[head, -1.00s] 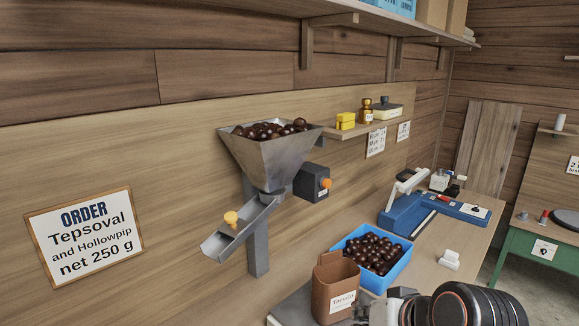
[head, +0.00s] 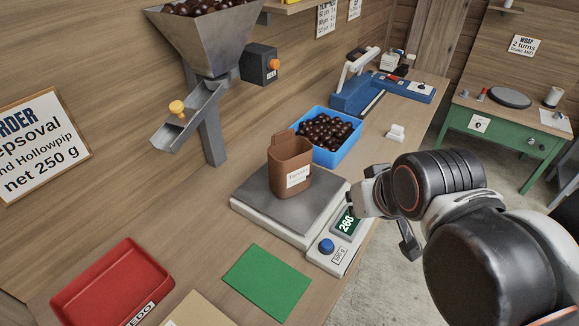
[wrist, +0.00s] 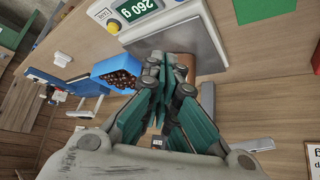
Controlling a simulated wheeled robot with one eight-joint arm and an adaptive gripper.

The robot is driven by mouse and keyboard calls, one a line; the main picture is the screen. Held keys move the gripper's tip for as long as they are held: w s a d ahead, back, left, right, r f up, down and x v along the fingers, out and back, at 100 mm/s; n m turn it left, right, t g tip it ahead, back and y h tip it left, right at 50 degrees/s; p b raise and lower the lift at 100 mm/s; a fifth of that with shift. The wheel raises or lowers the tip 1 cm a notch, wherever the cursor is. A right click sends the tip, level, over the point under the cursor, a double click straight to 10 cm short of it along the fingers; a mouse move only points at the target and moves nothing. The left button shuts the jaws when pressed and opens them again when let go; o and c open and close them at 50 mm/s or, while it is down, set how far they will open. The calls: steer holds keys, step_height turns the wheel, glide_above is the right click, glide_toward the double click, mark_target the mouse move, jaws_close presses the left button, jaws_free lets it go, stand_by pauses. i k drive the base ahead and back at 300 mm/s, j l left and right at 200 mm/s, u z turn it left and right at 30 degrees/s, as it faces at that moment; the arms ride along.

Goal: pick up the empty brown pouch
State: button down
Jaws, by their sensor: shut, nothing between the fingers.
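The brown pouch (head: 277,172) stands upright on the scale's grey plate (head: 270,215) in the head view. It has a white label on its front, and I cannot see to its bottom. In the wrist view the pouch (wrist: 184,62) is mostly hidden behind my fingers. My gripper (head: 366,196) is to the right of the pouch and apart from it in the head view. In the wrist view my gripper (wrist: 161,72) has its green-padded fingers together with nothing held. The scale display (head: 346,223) reads 260 g.
A blue bin of chestnuts (head: 349,152) stands just behind the pouch. The metal hopper and chute (head: 205,95) rise at the left. A red tray (head: 112,285) and green sheet (head: 266,283) lie in front. A blue sealer (head: 355,95) is farther back.

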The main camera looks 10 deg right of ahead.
mark_target(290, 157)
steer(key=u, duration=0.35)
steer(key=l+u, duration=1)
steer(key=l, duration=0.65)
steer(key=k+l+u, duration=0.1)
steer(key=l, duration=0.4)
steer(key=k+l, duration=0.1)
steer(key=l, duration=0.35)
steer(key=k+l+u, duration=0.1)
steer(key=l, duration=0.4)
